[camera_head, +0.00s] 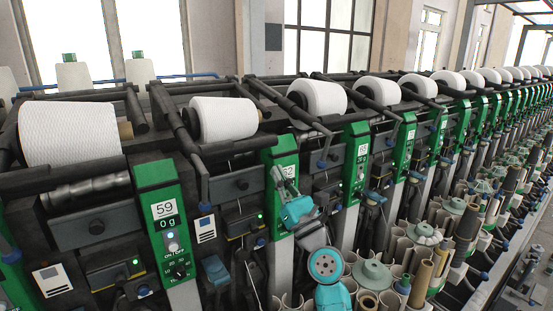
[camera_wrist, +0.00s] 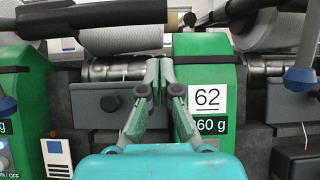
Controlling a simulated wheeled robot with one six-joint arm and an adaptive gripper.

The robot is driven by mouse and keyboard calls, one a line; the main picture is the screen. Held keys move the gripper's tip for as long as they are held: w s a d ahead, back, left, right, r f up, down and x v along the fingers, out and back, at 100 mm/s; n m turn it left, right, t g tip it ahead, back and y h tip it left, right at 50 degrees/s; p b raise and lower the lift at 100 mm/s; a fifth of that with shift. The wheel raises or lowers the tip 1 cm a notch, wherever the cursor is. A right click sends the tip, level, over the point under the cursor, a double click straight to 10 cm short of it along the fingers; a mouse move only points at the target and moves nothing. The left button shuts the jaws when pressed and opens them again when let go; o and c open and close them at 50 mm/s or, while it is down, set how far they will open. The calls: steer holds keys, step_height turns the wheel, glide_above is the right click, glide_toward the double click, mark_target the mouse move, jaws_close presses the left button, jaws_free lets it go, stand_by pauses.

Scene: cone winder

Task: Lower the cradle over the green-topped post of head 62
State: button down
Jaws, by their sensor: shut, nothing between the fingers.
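A dark cradle bar (camera_wrist: 75,18) crosses in front of a white cone (camera_wrist: 122,36) at the upper left, above the fingertips. I cannot tell whether the fingers touch anything.
The post of head 59 (camera_head: 159,207) stands to the left. White cones, one of them here (camera_head: 318,97), and green posts run in a row to the right. A blue-tipped lever (camera_wrist: 300,80) hangs at the right in the wrist view. Tubes and bobbins (camera_head: 420,275) crowd the lower right.

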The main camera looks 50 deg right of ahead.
steer(key=shift+w+d+r, duration=0.1)
steer(key=shift+w+r, duration=0.15)
steer(key=shift+r, duration=0.85)
steer(key=shift+w+r, duration=0.25)
steer(key=shift+r, duration=0.85)
steer(key=shift+d+r, duration=0.1)
